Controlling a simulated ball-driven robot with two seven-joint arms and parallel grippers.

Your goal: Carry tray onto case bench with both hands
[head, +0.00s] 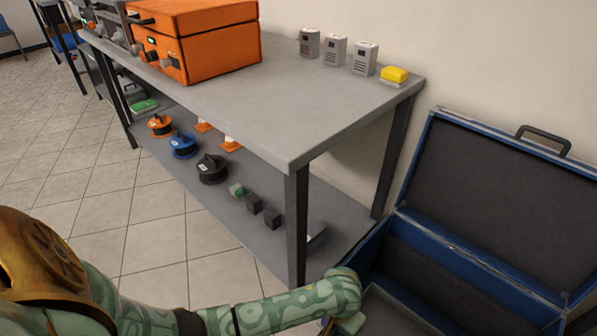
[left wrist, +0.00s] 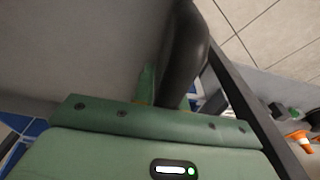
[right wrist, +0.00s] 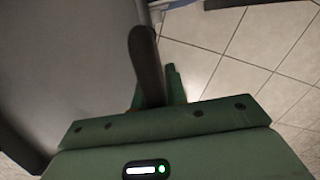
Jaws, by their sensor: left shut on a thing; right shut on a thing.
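A grey tray (head: 385,318) shows in part at the bottom of the head view, in front of the open blue case. My left gripper (left wrist: 168,92) is shut on a dark tray handle (left wrist: 186,45), with the tray's grey surface (left wrist: 80,45) beside it. My right gripper (right wrist: 154,92) is shut on another dark handle (right wrist: 146,58), with the grey tray (right wrist: 65,60) at its left. The right gripper is outside the head view. Most of the tray is hidden below the head view. A grey bench (head: 250,100) bears an orange case (head: 200,40).
The open blue case (head: 460,255) stands at the right, its lid up near the wall. Grey boxes (head: 335,50) and a yellow block (head: 394,75) sit at the bench's back. Cable reels (head: 212,170) and small cones lie on its lower shelf. Tiled floor (head: 80,170) is clear at left.

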